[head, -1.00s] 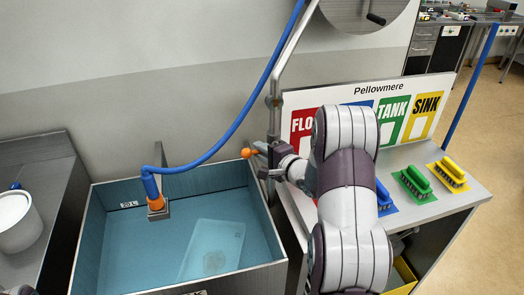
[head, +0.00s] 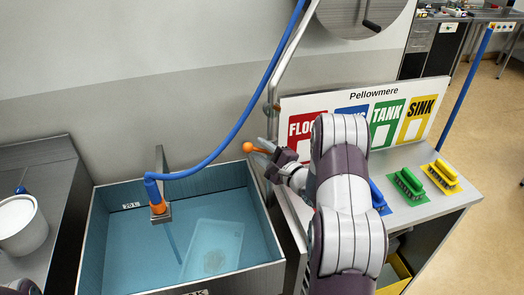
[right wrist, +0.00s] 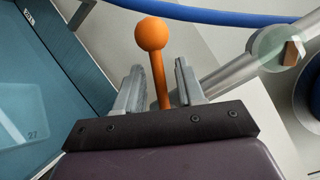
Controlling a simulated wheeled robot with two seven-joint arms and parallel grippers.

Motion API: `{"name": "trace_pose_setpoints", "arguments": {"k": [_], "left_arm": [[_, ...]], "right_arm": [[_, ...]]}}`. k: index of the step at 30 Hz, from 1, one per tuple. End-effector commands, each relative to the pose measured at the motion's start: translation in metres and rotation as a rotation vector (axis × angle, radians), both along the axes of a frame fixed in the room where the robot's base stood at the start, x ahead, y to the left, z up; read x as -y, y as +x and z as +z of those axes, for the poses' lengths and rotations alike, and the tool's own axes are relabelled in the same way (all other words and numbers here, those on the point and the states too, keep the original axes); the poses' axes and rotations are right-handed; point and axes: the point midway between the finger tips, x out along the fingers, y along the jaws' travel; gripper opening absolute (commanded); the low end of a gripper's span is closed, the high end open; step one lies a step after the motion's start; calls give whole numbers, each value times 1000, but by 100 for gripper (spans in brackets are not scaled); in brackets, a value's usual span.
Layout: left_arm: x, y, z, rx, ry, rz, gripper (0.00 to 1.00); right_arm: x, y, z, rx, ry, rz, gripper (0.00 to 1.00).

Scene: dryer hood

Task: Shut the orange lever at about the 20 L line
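The orange lever (head: 248,147) has a round knob and a stem, and stands by the pipe at the tank's right back corner. In the right wrist view the lever (right wrist: 151,34) rises between the two fingers of my right gripper (right wrist: 156,88). The fingers are apart, with gaps beside the stem. In the head view my right gripper (head: 270,152) is just right of the knob. The blue tank (head: 112,240) has a 20 L label (head: 130,205) on its back wall. A thin stream (head: 171,240) falls from the orange-tipped spout (head: 157,206). The exact water level is hard to read. My left gripper is not in view.
A blue hose (head: 222,142) arches from the spout up past the pipe. Brushes, including a green one (head: 408,184) and a yellow one (head: 441,174), sit on the right bench before the Pellowmere board (head: 374,95). A white bucket (head: 20,224) stands left.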

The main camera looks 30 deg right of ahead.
Motion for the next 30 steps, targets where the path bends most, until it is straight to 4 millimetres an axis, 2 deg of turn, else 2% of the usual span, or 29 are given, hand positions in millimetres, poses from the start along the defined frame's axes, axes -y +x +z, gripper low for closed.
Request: {"name": "trace_pose_setpoints", "arguments": {"k": [4, 12, 15, 21, 28, 30], "left_arm": [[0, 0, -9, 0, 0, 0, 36], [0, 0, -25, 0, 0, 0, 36], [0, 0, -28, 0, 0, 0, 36], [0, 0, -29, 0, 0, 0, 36], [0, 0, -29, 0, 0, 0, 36], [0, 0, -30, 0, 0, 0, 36]], "right_arm": [[6, -22, -3, 0, 0, -4, 38], [20, -93, -4, 0, 1, -6, 38], [24, -111, -3, 0, 1, -4, 38], [25, -124, -2, 0, 1, -1, 38], [25, -123, -2, 0, 1, 1, 38], [19, -120, -3, 1, 0, 17, 38]]}}
